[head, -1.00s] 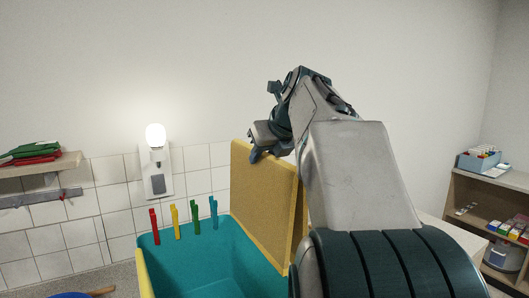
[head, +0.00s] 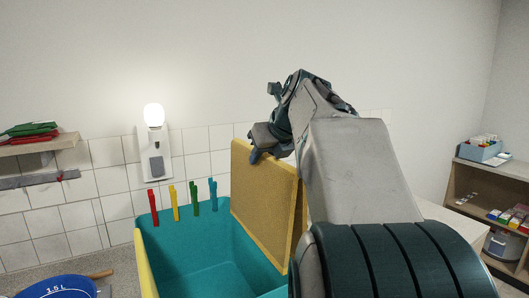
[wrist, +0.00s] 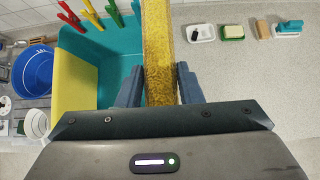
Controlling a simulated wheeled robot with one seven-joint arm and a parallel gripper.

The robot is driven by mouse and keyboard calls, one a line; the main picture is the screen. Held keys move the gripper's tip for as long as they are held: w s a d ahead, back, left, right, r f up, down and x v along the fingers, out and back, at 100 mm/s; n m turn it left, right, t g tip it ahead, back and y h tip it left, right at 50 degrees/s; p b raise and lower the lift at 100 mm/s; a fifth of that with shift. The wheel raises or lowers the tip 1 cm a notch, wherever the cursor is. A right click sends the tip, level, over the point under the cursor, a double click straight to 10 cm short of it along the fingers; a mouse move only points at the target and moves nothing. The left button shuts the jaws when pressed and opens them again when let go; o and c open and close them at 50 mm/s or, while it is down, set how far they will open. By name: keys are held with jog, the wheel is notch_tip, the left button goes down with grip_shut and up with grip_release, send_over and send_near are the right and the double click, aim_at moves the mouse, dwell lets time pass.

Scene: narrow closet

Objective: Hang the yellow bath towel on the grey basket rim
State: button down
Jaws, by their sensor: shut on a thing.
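My gripper (head: 268,140) is shut on the top edge of a golden-yellow towel (head: 268,205). The towel looks like a stiff panel with paler edging, folded with two layers hanging down. In the wrist view it is a strip (wrist: 158,50) between my two fingers. The basket (head: 190,255) looks teal rather than grey. The towel hangs at its right side, and its near layer covers that rim. I cannot tell whether the towel touches the rim. A pale yellow cloth or panel (wrist: 75,85) covers the basket's left side.
Red, yellow, green and blue pegs (head: 195,200) stand on the back rim. A blue bucket (head: 58,287) is at lower left. Small soap-like items (wrist: 233,32) lie on the counter to the right. Shelves stand left (head: 40,147) and right (head: 462,185).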

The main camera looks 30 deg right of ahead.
jog(key=shift+f+b, duration=6.05)
jog(key=shift+f, duration=3.7)
jog(key=c, duration=0.9)
grip_release()
jog(key=shift+s, duration=0.1)
